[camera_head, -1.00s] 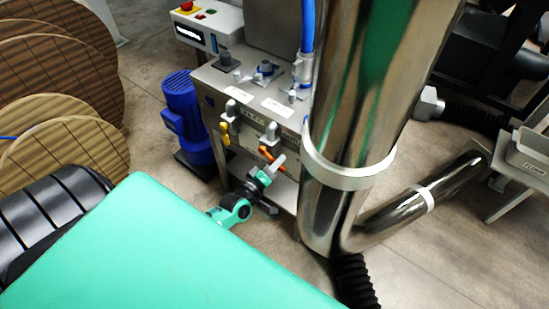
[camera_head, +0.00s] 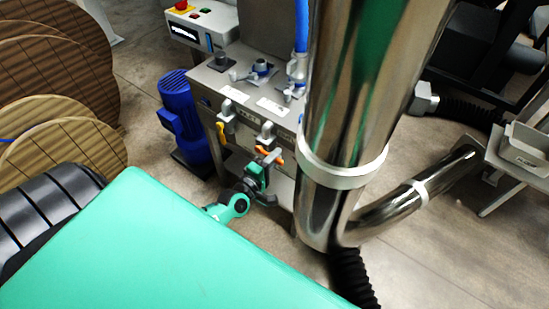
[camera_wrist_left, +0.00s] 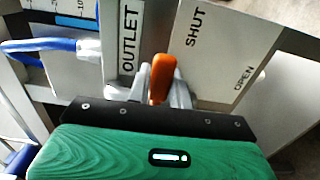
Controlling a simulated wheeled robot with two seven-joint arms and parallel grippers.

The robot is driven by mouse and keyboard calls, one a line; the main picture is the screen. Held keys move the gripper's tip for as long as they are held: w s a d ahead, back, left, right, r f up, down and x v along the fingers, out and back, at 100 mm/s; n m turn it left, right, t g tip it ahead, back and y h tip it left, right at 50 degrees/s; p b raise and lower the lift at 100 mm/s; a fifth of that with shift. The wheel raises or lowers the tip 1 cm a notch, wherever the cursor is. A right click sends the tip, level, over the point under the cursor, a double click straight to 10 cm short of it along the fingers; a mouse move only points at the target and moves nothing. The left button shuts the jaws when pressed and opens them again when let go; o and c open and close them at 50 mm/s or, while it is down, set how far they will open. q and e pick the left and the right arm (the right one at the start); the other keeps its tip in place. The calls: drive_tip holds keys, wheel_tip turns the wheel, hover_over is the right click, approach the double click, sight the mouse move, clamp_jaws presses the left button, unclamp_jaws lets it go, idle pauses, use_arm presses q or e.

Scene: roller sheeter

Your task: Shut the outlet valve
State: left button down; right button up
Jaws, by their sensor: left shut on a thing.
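The outlet valve's orange lever (camera_head: 278,155) is on the front of the grey machine, below a grey valve body (camera_head: 266,132). My left gripper (camera_head: 270,160) is at this lever and shut on it. In the left wrist view, the orange lever (camera_wrist_left: 162,76) sticks up between the grey fingers of my left gripper (camera_wrist_left: 164,94). The OUTLET label (camera_wrist_left: 130,38) is left of the lever, and a plate (camera_wrist_left: 225,50) marked SHUT and OPEN is right of it. The fingers hide the lever's lower part. My right gripper is not in view.
A large shiny pipe (camera_head: 345,110) stands close on the right. A blue motor (camera_head: 185,118) is left of the machine. Blue hoses (camera_wrist_left: 40,45) run left in the wrist view.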

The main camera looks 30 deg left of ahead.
use_arm(q)
drive_tip(key=c, duration=1.3)
unclamp_jaws()
drive_tip(key=shift+o, duration=0.2)
drive_tip(key=shift+s, duration=0.3)
drive_tip(key=s+a+b, duration=0.1)
drive_tip(key=s, duration=1.2)
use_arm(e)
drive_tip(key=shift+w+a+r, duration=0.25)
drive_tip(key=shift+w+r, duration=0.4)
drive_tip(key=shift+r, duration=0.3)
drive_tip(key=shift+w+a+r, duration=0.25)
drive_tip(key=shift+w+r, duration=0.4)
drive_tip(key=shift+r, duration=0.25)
use_arm(q)
drive_tip(key=shift+s, duration=0.1)
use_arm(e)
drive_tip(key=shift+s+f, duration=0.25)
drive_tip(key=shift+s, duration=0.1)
